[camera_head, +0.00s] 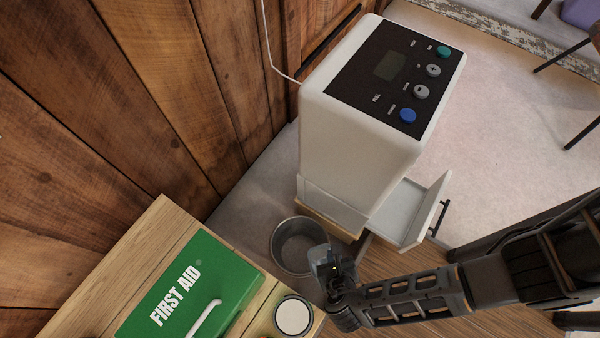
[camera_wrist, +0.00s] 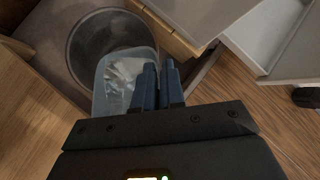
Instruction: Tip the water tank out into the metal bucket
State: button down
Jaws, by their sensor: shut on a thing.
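The metal bucket (camera_head: 283,258) stands on the floor between the white appliance and the wooden cabinet; its round mouth also shows in the wrist view (camera_wrist: 88,35). My gripper (camera_head: 337,278) is shut on the water tank (camera_head: 320,262), a small clear container beside and partly over the bucket's near right rim. In the wrist view the tank (camera_wrist: 103,92) is left of my gripper's fingers (camera_wrist: 160,82), which pinch its right wall. The tank overlaps the bucket's lower edge there. Pale, glinting patches show in the tank; I cannot tell how much water it holds.
The white appliance (camera_head: 350,140) stands behind the bucket, with its lower white drawer (camera_head: 402,212) pulled out to the right. A wooden cabinet (camera_head: 150,235) at lower left carries a green first aid box (camera_head: 205,278) and a round-lidded jar (camera_head: 293,316). Planks wall the left.

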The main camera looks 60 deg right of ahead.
aim_at(323, 248)
jog(key=shift+w+r+p, duration=0.35)
jog(key=shift+r+p, duration=0.15)
jog(key=shift+p, duration=0.05)
jog(key=shift+w+d+r+n+g+y+p, duration=0.2)
jog(key=shift+w+g+p, duration=0.15)
jog(key=shift+w+g, duration=0.15)
jog(key=shift+w+d+r+n+g+y+p, duration=0.1)
jog(key=shift+w+r+g+p, duration=0.05)
jog(key=shift+w+g+p, duration=0.3)
jog(key=f+b, duration=0.2)
jog(key=f, duration=0.1)
jog(key=shift+w+g+b, duration=0.25)
jog(key=shift+g+b, duration=0.1)
jog(key=shift+b, duration=0.05)
jog(key=shift+w+d+f+g+y+b, duration=0.1)
jog(key=shift+w+f+g+y+b, duration=0.1)
jog(key=shift+f+g+b, duration=0.25)
jog(key=shift+w+d+f+g+y+b, duration=0.1)
jog(key=shift+w+f+g+b, duration=0.15)
jog(key=shift+f+b, duration=0.3)
jog(key=shift+s+n, duration=0.1)
jog(key=shift+n, duration=0.2)
jog(key=shift+a+r+g, duration=0.1)
jog(key=shift+r+g, duration=0.05)
jog(key=shift+g, duration=0.35)
